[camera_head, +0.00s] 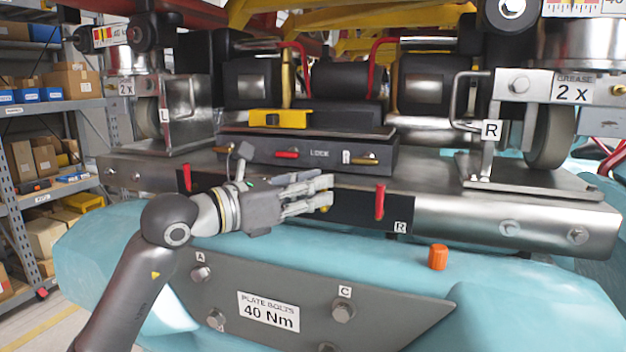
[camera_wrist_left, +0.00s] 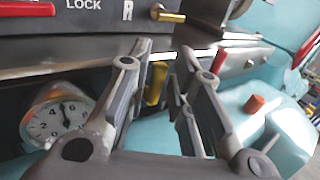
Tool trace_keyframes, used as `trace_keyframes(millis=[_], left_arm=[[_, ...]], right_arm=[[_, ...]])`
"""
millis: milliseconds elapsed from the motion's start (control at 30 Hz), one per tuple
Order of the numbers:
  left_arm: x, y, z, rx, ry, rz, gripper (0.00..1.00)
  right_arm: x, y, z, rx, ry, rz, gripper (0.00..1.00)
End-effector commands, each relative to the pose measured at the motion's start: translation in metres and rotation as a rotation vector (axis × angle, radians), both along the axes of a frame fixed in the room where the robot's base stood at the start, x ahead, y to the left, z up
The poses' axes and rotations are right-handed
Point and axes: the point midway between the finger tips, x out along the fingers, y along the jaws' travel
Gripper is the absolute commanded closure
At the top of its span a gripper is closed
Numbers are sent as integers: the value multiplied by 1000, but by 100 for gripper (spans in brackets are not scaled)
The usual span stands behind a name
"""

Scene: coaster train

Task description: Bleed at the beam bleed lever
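A small yellow lever (camera_wrist_left: 155,83) hangs at the front of the beam, between the spread fingers of my left gripper (camera_wrist_left: 165,60) in the left wrist view. The fingers look apart from it. In the head view my left gripper (camera_head: 328,190) reaches across the dark front panel (camera_head: 350,208), and only a bit of the yellow lever (camera_head: 325,208) shows behind the fingertips. No label naming the bleed lever is readable. A red lever (camera_head: 380,201) stands on the panel to the right, and another red lever (camera_head: 187,177) is at its left end. My right gripper is out of view.
A dial gauge (camera_wrist_left: 58,115) sits left of the fingers. Above is a dark lock box (camera_head: 315,155) with red and brass handles. An orange cap (camera_head: 438,257) stands on the teal body. A bolted plate (camera_head: 385,318) lies below; shelving (camera_head: 50,150) is at left.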

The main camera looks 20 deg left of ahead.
Motion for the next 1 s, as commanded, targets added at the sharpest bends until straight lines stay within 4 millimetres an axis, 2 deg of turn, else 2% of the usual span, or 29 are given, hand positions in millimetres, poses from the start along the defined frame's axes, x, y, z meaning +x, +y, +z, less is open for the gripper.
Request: trace_keyframes(millis=[267, 433, 767, 1000], left_arm=[[1, -1, 0, 0, 0, -1, 79], [1, -1, 0, 0, 0, -1, 100], [1, -1, 1, 20, -2, 0, 100], [1, -6, 4, 128, -7, 1, 100]], right_arm=[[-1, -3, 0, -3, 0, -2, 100], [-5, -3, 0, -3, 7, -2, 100], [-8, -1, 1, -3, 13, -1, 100], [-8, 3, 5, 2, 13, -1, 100]])
